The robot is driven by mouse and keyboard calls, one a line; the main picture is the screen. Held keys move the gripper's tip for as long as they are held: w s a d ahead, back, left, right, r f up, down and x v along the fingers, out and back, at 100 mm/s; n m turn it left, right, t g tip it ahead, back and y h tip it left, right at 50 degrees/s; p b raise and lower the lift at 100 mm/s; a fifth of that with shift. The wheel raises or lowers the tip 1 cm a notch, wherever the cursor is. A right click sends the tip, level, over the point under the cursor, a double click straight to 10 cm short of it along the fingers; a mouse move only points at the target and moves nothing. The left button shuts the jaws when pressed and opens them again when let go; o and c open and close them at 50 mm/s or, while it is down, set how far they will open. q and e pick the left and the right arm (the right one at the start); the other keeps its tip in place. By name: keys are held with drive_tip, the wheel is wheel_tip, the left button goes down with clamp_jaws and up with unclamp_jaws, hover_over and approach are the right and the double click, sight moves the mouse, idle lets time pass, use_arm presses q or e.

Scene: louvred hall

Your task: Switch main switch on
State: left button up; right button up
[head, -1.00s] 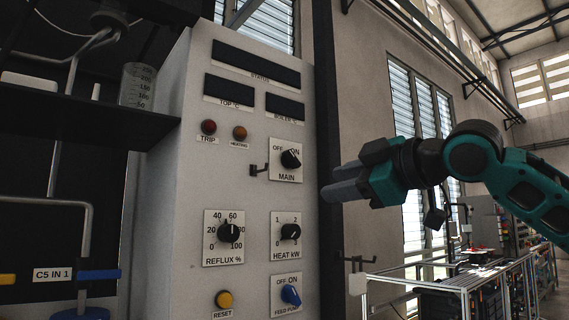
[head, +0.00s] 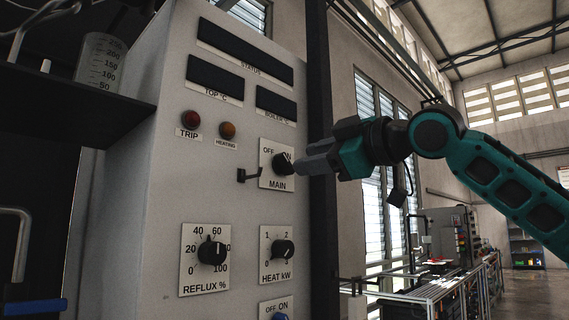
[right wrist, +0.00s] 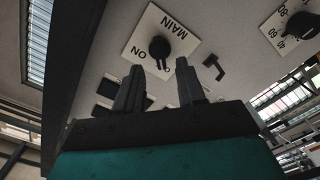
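The main switch (head: 282,164) is a black rotary knob on a white plate marked OFF, ON and MAIN, on the pale panel's right side. It also shows in the right wrist view (right wrist: 159,47), just beyond my fingertips. I cannot tell clearly which mark its pointer faces. My right gripper (head: 303,163) is at the plate's right edge in the head view, covering part of the ON mark. In the right wrist view its two fingers (right wrist: 158,75) stand apart, with nothing between them. Contact with the knob is not clear. My left gripper is out of view.
A small black hook (head: 248,175) sticks out left of the main switch. The REFLUX knob (head: 212,251) and HEAT knob (head: 283,249) are below. TRIP (head: 190,120) and HEATING (head: 227,130) lamps are above left. A dark post (head: 319,80) stands beside the panel's right edge.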

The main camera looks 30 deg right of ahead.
sight(289, 163)
drive_tip(key=x, duration=0.5)
drive_tip(key=shift+p, duration=0.4)
drive_tip(key=c, duration=0.6)
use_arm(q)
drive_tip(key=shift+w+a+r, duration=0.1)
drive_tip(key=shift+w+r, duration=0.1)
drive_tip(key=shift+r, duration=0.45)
use_arm(e)
clamp_jaws()
